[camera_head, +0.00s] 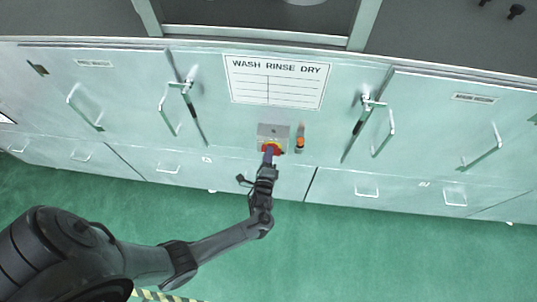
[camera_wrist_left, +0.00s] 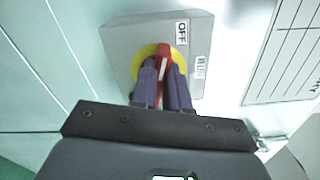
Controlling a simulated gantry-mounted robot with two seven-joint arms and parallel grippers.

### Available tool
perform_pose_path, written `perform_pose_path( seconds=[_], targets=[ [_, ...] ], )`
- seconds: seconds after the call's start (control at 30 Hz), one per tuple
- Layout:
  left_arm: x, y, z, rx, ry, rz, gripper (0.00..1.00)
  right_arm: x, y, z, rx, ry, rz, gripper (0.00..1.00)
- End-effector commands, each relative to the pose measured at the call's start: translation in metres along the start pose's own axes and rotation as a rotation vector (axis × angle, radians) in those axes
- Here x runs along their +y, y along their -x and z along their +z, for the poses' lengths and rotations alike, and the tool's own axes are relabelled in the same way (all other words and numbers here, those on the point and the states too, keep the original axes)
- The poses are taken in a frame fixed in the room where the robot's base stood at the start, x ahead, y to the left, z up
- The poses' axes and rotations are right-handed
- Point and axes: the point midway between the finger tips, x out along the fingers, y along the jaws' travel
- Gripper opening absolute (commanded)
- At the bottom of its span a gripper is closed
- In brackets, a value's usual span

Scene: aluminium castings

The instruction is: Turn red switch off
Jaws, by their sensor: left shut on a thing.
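The red switch (camera_wrist_left: 165,52) sits on a yellow round plate (camera_wrist_left: 143,56) on a grey box (camera_wrist_left: 125,38) in the left wrist view. Labels beside it read OFF (camera_wrist_left: 182,32) and, less clearly, RUN (camera_wrist_left: 200,67). The handle stands nearly upright in that picture; I cannot tell exactly which label it is set to. My left gripper (camera_wrist_left: 162,82) is shut on the red handle, one dark finger on each side, hiding its lower part. In the head view the grey box (camera_head: 272,131) is on the cabinet front, with my left gripper (camera_head: 270,152) at its lower edge. My right gripper is not in view.
A small orange-and-grey part (camera_head: 300,142) is close to the right of the box. A WASH RINSE DRY sign (camera_head: 276,82) is above. Cabinet doors with protruding handles (camera_head: 170,112) (camera_head: 383,133) stand on both sides. The green floor (camera_head: 400,250) in front is clear.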

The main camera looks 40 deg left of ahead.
Motion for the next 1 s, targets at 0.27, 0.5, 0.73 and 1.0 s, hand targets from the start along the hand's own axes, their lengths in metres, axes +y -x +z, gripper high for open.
perform_pose_path(
  seconds=[0.27,0.5,0.73,1.0],
  targets=[
    [0.0055,0.0005,0.0001,0.000,0.186,0.006,0.00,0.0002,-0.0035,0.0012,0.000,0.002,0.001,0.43],
    [0.0065,0.0002,0.0001,0.000,0.275,0.007,0.00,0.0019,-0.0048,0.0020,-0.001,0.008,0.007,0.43],
    [0.0067,0.0003,-0.0002,0.000,0.302,0.007,0.00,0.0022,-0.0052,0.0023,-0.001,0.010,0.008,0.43],
    [0.0069,0.0003,-0.0003,0.000,0.304,0.008,0.00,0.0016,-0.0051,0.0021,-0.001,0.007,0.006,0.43]
  ],
)
